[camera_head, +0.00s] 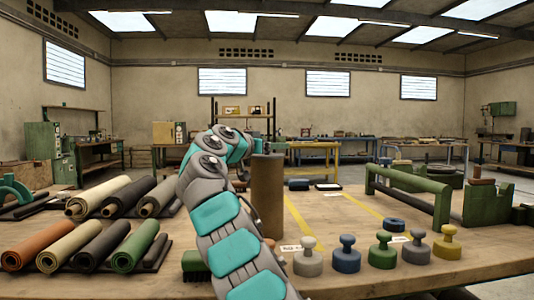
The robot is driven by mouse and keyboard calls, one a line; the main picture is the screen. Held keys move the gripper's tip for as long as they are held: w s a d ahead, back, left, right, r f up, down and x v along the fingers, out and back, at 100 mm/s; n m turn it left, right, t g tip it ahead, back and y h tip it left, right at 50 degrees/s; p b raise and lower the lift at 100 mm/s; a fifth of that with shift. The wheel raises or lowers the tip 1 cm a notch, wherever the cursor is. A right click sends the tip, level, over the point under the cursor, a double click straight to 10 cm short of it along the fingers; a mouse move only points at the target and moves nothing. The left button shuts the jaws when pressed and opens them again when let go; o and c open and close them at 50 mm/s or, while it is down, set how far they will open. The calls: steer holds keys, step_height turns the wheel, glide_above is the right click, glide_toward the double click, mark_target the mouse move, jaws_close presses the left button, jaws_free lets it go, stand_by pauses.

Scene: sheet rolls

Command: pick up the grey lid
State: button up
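The grey lid (308,262) is a round knobbed piece standing upright on the wooden table, at the left end of a row of similar lids. My teal and grey arm rises from the bottom of the view and bends over, just left of the lid. My gripper (241,182) is mostly hidden behind my own arm; only a dark part shows, left of the upright brown roll. I cannot see its fingers or whether it holds anything. The grey lid is apart from my arm.
An upright brown roll (267,200) stands behind my arm. Several sheet rolls (134,247) lie at left. A green frame (408,190) stands at right.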

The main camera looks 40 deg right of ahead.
jaws_close()
stand_by(0.3)
